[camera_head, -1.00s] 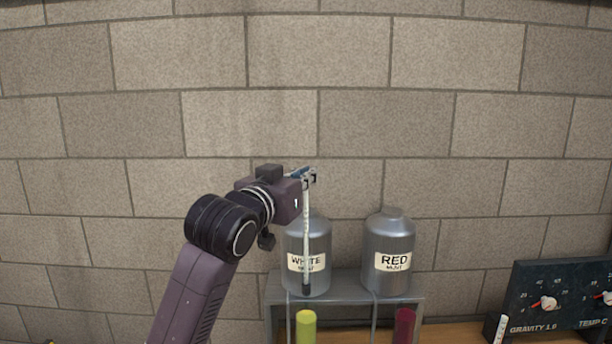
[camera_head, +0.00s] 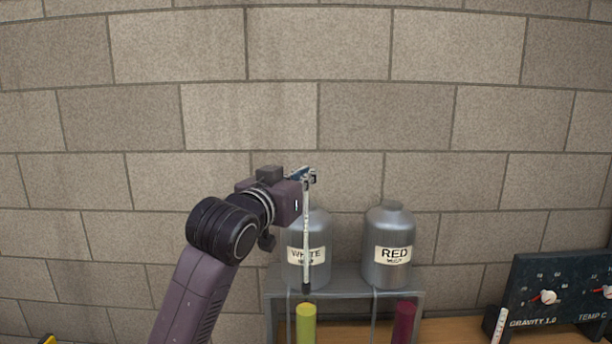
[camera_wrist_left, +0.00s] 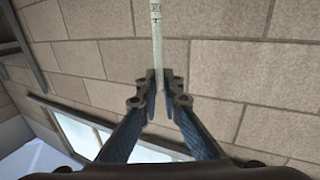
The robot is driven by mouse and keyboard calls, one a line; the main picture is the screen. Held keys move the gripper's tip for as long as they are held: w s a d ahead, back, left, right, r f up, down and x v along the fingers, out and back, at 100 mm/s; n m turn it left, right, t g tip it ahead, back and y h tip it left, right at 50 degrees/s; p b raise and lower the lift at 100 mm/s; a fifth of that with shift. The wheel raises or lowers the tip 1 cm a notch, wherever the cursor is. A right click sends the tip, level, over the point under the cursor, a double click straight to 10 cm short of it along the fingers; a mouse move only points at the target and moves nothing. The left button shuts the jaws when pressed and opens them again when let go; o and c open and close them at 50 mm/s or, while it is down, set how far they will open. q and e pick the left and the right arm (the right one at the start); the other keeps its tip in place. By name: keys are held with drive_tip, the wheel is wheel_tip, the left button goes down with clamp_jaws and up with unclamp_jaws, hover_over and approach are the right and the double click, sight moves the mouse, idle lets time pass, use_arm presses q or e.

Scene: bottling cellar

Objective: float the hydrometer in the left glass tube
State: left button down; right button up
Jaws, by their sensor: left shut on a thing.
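My left gripper (camera_head: 309,177) is shut on the hydrometer (camera_head: 306,235), a thin pale rod with a dark lower end. The hydrometer hangs upright in front of the WHITE can, with its dark tip just above the left glass tube of yellow-green liquid (camera_head: 306,325). I cannot tell from this view whether the tip is exactly over the tube. In the left wrist view the rod (camera_wrist_left: 156,40) stands between the two fingertips (camera_wrist_left: 160,88). A second tube with dark red liquid (camera_head: 404,322) stands to the right. My right gripper is not in view.
A grey metal stand (camera_head: 345,283) carries the WHITE can (camera_head: 320,240) and the RED can (camera_head: 388,248). A dark panel with dials (camera_head: 550,290) stands at the right, with a white thermometer-like strip (camera_head: 500,325) beside it. A brick wall is behind.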

sight(305, 256)
use_arm(q)
drive_tip(key=shift+f, duration=0.1)
idle(0.6)
wheel_tip(305, 256, down, 2)
drive_tip(key=shift+b, duration=0.55)
drive_tip(key=shift+f, duration=0.15)
idle(0.6)
drive_tip(key=shift+f+b, duration=0.8)
drive_tip(key=shift+f, duration=0.65)
drive_tip(key=shift+f+b, duration=3.15)
drive_tip(key=shift+f, duration=3.25)
